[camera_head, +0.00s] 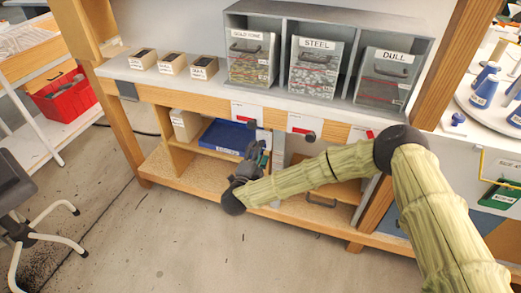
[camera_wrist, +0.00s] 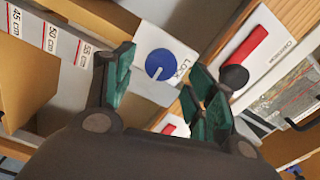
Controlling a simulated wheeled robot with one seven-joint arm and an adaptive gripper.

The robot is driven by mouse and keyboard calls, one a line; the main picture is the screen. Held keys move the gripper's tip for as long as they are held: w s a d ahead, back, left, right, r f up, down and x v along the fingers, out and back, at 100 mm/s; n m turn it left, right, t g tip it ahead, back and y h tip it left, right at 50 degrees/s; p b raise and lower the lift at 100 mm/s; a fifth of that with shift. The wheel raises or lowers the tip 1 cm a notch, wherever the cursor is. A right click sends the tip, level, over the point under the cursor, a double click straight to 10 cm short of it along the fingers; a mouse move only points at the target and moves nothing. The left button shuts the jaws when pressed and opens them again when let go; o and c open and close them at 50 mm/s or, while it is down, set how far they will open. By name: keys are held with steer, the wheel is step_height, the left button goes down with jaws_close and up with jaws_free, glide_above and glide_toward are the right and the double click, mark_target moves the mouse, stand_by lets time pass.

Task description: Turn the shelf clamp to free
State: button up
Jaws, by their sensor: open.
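In the wrist view a round blue knob (camera_wrist: 158,65) with a short white mark near its lower edge sits on a white plate (camera_wrist: 152,37). The plate has printing that reads like "Lock". This may be the shelf clamp; I cannot read any "free" mark. My gripper (camera_wrist: 163,72) is open, with its green fingers on either side of the knob in the picture and nothing visibly held. Whether the fingers touch the knob cannot be told. In the head view my gripper (camera_head: 258,153) is in front of the lower shelf, below the bench's wooden rail, and the blue knob is not discernible there.
A red lever with a black knob (camera_wrist: 234,77) is close to the right finger. Several white plates with dark knobs line the rail (camera_head: 180,98). A blue tray (camera_head: 225,137) lies on the lower shelf. Bins marked Steel (camera_head: 316,70) and Dull (camera_head: 383,80) stand above.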

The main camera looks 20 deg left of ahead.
steer(key=s, duration=0.9)
steer(key=shift+s+a, duration=0.15)
steer(key=shift+s, duration=0.15)
steer(key=s+d+f+n+g+y+p, duration=0.25)
steer(key=s+d+f+n+g, duration=0.35)
steer(key=d, duration=0.4)
steer(key=s+d+f+n+g+y+p, duration=0.2)
steer(key=s+d+f+n+g+p, duration=0.3)
steer(key=s+d+f, duration=0.4)
steer(key=s+d+r+n+g+h+p, duration=0.1)
steer(key=s+d+r+n+g+h, duration=0.1)
steer(key=s+d, duration=0.8)
steer(key=s+d+r+n+g+h+p, duration=0.2)
steer(key=s+d+g, duration=0.3)
steer(key=s+d, duration=0.5)
steer(key=d+r, duration=0.1)
steer(key=d, duration=0.5)
steer(key=shift+s+d+r, duration=0.25)
steer(key=shift+s+r, duration=0.05)
steer(key=shift+s, duration=0.1)
